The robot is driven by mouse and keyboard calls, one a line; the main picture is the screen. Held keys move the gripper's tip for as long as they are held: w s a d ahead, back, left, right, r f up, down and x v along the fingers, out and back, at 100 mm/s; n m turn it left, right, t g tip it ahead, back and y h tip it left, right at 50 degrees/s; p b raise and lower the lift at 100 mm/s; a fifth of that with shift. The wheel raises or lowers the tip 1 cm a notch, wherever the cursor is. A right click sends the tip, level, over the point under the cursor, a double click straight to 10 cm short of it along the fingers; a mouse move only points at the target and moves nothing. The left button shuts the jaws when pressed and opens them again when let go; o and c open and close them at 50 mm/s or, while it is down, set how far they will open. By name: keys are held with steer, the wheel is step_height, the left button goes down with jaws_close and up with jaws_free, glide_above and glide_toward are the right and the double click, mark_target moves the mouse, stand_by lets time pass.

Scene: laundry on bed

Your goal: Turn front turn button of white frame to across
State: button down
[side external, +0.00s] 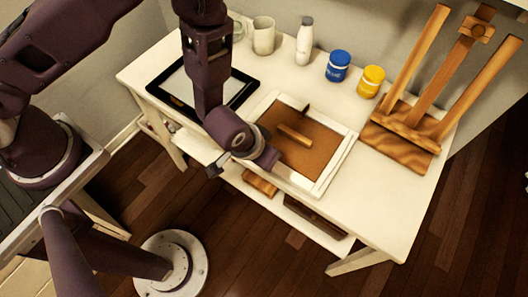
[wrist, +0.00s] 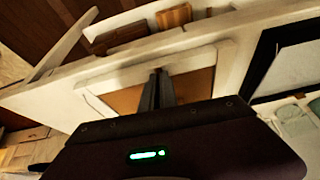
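The white frame (side external: 338,160) lies flat on the white desk with its brown backing (side external: 318,157) facing up. A dark, thin piece (side external: 306,107), which looks like a turn button, shows at the backing's far edge. A light wooden strip (side external: 294,134) lies across the backing. My gripper (wrist: 157,72) is pointed down at the frame's front side, its fingers close together. In the wrist view the fingertips are over the front border of the white frame (wrist: 100,102). The front turn button is not clearly visible, and I cannot tell whether the fingers touch it.
A black-edged frame (side external: 240,95) lies left of the white frame. A mug (side external: 263,36), a white bottle (side external: 304,42), a blue jar (side external: 338,66) and a yellow jar (side external: 371,81) stand at the back. A wooden easel (side external: 415,115) is at the right. A shelf below holds wooden items.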

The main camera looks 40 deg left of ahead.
steer(key=shift+n, duration=0.4)
steer(key=c, duration=1.6)
jaws_free()
steer(key=shift+c, duration=0.2)
steer(key=shift+r, duration=0.1)
steer(key=v, duration=0.7)
steer(key=shift+d, duration=0.1)
